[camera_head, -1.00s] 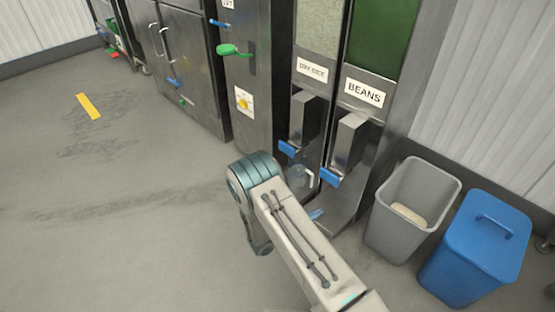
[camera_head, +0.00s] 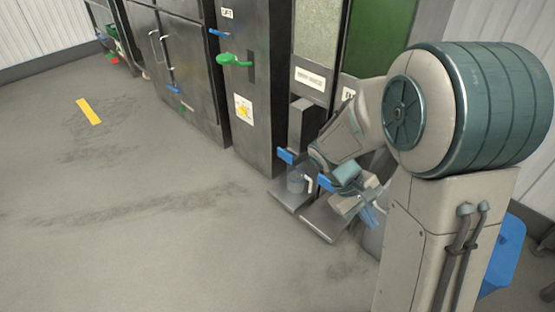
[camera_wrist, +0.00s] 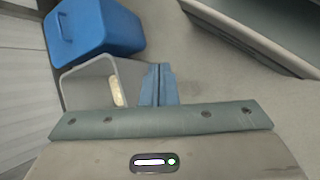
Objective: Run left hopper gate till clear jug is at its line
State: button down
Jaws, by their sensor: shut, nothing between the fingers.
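The left hopper (camera_head: 319,38), with a rice label, shows pale grain behind its window. Its blue gate handle (camera_head: 286,156) sticks out at the front of the chute. The clear jug (camera_head: 296,182) stands under that chute, with its handle to the right; its line and fill level are too small to make out. My gripper (camera_head: 371,217) is to the right of the jug and apart from it, low in front of the right hopper. In the wrist view its blue fingers (camera_wrist: 158,72) are together with nothing between them.
The right hopper (camera_head: 372,38) is partly hidden behind my arm; its blue handle (camera_head: 325,182) is close to my wrist. The floor at left is clear.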

jog(key=s+a+r+m+t+y+p, duration=0.1)
jog(key=s+a+r+m+t+y, duration=0.2)
jog(key=s+r+m+y, duration=0.3)
notch_tip(320, 180, up, 3)
jog(key=s, duration=0.2)
jog(key=shift+s+a+f+t+y, duration=0.2)
jog(key=shift+s+t+y, duration=0.1)
jog(key=shift+t+y, duration=0.1)
